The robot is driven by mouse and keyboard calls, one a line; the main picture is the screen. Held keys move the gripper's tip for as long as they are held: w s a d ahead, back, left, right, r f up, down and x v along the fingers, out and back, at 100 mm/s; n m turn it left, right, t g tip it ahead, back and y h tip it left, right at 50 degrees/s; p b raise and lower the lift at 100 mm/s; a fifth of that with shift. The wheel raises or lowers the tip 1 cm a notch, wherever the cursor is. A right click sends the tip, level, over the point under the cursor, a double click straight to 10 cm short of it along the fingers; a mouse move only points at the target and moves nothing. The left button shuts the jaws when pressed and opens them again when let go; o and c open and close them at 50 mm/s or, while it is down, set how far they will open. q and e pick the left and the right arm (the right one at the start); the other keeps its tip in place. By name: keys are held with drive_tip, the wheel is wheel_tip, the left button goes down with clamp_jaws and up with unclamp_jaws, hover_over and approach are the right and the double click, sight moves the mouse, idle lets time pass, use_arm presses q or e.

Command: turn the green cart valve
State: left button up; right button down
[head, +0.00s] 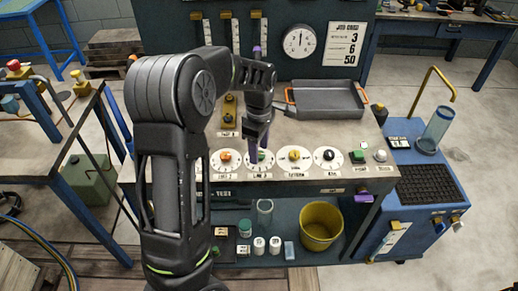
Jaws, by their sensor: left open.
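A green knob (261,156) shows partly on the second white dial (259,168) of a row on the bench top. My left gripper (258,143) points down right over this dial and hides much of the knob. I cannot tell whether the fingers touch the knob. The dial's label is too small to read surely. My right gripper is out of view.
An orange knob (225,156) is close on the left, and a yellow knob (295,154) and black knob (329,155) on the right. A green button (358,155) lies further right. A grey tray (328,112) stands behind. A blue cart (405,212) adjoins the bench.

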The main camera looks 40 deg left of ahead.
use_arm(q)
drive_tip(key=shift+f, duration=0.4)
drive_tip(key=shift+c, duration=0.4)
clamp_jaws()
